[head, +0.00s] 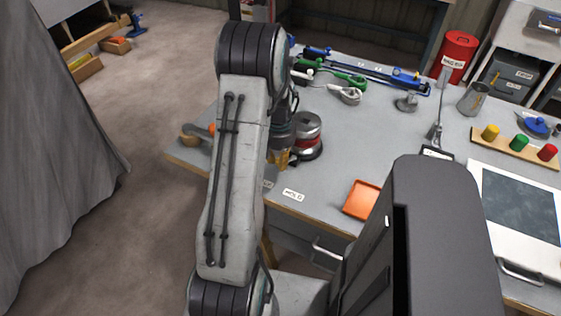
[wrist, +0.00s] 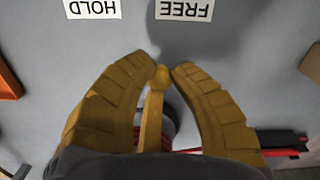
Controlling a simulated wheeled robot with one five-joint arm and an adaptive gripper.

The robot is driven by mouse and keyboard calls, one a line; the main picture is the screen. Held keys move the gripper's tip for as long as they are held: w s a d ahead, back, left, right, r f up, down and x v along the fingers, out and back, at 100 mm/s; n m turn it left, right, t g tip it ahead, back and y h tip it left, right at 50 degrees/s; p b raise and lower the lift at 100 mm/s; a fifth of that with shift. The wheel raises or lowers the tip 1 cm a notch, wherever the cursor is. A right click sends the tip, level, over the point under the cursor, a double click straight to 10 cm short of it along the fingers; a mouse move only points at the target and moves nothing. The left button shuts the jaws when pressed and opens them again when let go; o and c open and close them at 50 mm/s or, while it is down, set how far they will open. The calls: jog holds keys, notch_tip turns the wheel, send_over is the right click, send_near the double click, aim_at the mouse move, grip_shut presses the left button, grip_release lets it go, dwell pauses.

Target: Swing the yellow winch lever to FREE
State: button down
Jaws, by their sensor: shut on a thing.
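The winch (head: 308,130), a grey drum with a red band, stands on the bench left of centre in the head view. Its yellow lever (wrist: 152,118) runs between the two golden fingers of my gripper (wrist: 167,69) in the wrist view. The fingers are shut on the lever near its round knob. The knob points at the gap between the HOLD label (wrist: 93,9) and the FREE label (wrist: 184,9), nearer FREE. Both labels read upside down there. In the head view my gripper (head: 283,158) is partly hidden by my arm, and the lever cannot be made out.
An orange tray (head: 362,200) lies near the bench's front edge. Behind the winch are green-handled tools (head: 345,80) and a blue-ended bar.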

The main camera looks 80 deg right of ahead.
aim_at(279, 159)
jog(key=shift+f, duration=0.1)
dwell(0.3)
jog(key=c, duration=1.1)
grip_release()
notch_tip(279, 159, up, 12)
dwell(0.5)
